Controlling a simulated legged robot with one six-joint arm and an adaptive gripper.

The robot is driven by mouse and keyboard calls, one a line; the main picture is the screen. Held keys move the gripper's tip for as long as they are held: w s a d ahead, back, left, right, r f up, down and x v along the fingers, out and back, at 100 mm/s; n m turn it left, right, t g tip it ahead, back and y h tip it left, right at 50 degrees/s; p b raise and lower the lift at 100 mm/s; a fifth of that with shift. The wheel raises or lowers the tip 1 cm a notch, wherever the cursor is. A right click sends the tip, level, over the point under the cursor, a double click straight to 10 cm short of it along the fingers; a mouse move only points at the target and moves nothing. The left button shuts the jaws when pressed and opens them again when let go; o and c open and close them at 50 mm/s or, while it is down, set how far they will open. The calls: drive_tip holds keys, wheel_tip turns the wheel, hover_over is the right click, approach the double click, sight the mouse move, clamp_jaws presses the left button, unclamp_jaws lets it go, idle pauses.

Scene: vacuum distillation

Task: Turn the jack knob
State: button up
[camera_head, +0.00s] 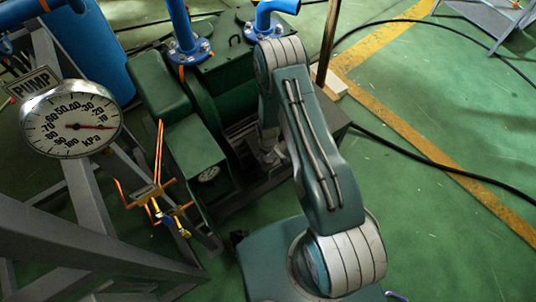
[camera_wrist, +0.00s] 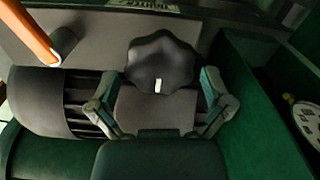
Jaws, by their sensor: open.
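A dark, lobed knob (camera_wrist: 160,60) with a short white mark on its lower edge shows in the upper middle of the wrist view. It sits in front of a grey plate. My gripper (camera_wrist: 160,88) is open, with one finger to the left of the knob's lower part and one to the right. Its fingertips are close to the knob; I cannot tell whether they touch it. Nothing is seen held between them. In the head view my arm reaches down toward the green pump machine (camera_head: 195,150), and the knob cannot be made out there.
An orange bar (camera_wrist: 30,32) crosses the upper left of the wrist view. A green housing wall (camera_wrist: 260,120) and a partly cut-off dial (camera_wrist: 308,120) are at right. A large kPa gauge (camera_head: 70,118), orange pipes with valves (camera_head: 158,195) and a grey frame (camera_head: 75,210) stand left.

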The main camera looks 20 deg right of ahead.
drive_tip(key=c, duration=0.9)
drive_tip(key=shift+o, duration=0.2)
drive_tip(key=shift+m, duration=0.3)
drive_tip(key=m, duration=0.3)
drive_tip(key=shift+d+m, duration=0.1)
drive_tip(key=shift+m, duration=1.9)
